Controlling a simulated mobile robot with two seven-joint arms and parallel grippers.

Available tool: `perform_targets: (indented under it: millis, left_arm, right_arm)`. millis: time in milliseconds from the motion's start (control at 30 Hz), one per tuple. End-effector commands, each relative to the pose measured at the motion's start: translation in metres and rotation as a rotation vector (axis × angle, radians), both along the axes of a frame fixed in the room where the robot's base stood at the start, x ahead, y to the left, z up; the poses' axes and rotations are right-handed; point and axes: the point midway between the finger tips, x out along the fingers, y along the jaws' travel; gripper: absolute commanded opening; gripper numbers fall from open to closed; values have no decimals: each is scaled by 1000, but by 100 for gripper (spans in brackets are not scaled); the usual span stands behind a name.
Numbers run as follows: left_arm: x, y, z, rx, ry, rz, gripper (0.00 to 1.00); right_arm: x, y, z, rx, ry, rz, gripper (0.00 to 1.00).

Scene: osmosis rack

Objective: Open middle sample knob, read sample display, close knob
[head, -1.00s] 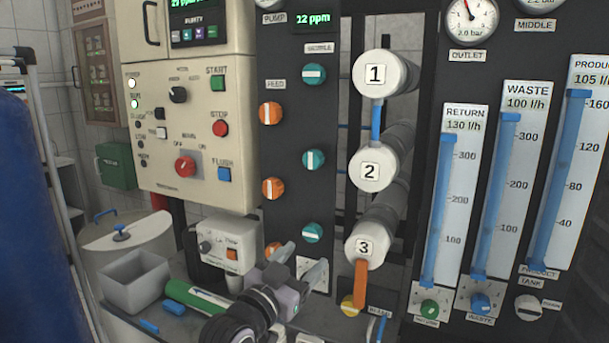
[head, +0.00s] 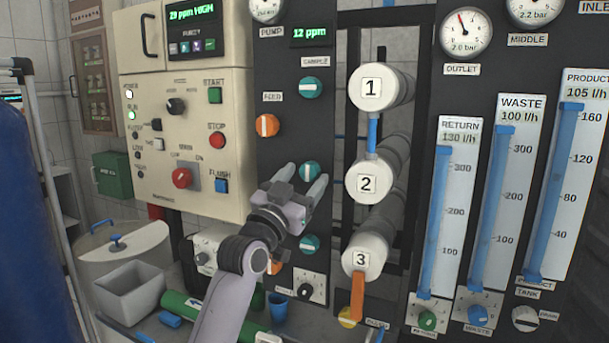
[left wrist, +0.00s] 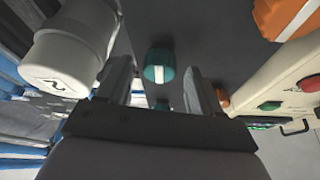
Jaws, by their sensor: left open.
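The middle sample knob (head: 309,169) is teal with a pale bar, on the dark panel. My left gripper (head: 304,179) is open, and its two fingertips are at this knob in the head view, partly covering it. In the left wrist view the teal knob (left wrist: 159,66) shows ahead of and between the open fingertips (left wrist: 157,73); I cannot tell whether they touch it. The sample display (head: 310,33) reads 12 ppm in green. The top sample knob (head: 311,88) and the bottom sample knob (head: 309,245) are also teal. My right gripper is not in view.
Orange feed knobs (head: 267,125) sit left of the sample knobs. White numbered vessels (head: 368,182) stick out just to the right. The cream control box (head: 185,120) is at the left.

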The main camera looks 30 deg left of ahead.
Motion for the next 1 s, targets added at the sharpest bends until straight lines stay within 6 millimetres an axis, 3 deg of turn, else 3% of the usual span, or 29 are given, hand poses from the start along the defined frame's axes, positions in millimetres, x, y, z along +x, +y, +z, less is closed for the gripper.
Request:
perform_targets:
  millis: [400, 433, 600, 1000]
  left_arm:
    - [8, -1, 3, 1, -1, -1, 65]
    - [8, -1, 3, 1, -1, -1, 62]
    - [8, -1, 3, 0, 0, 0, 9]
    - [8, 1, 3, 64, 4, 2, 9]
  right_arm:
    - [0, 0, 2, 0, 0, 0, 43]
    - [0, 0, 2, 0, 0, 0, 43]
    - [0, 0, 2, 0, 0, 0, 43]
    - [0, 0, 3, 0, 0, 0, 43]
